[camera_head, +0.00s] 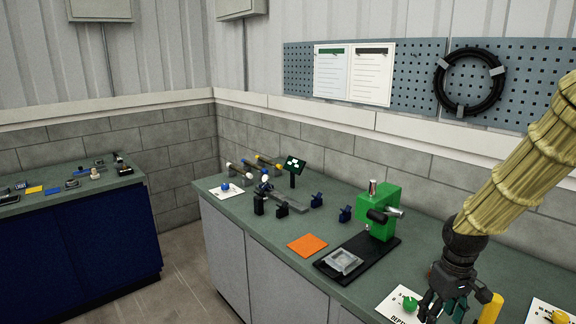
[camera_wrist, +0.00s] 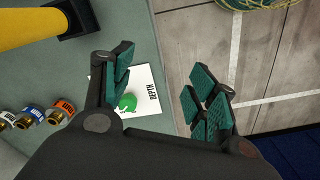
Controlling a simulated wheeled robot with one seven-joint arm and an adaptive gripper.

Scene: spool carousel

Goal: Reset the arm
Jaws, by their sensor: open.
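My arm, in a pale yellow ribbed sleeve (camera_head: 515,155), comes down from the right edge in the head view. My gripper (camera_head: 442,303) hangs at its end over the front right part of the green bench (camera_head: 260,220). In the wrist view my gripper (camera_wrist: 165,90) has its two fingers spread wide, with teal pads showing and nothing between them. A green knob-like piece (camera_wrist: 127,101) on a white card marked DEPTH (camera_wrist: 148,88) lies below the left finger and is partly covered by it.
A yellow post (camera_wrist: 30,28) stands near my gripper. Several small banded cylinders (camera_wrist: 32,115) lie at the wrist view's left. A green machine (camera_head: 380,213) on a black base and an orange square (camera_head: 307,245) are on the bench. Floor (camera_wrist: 265,60) shows beyond its edge.

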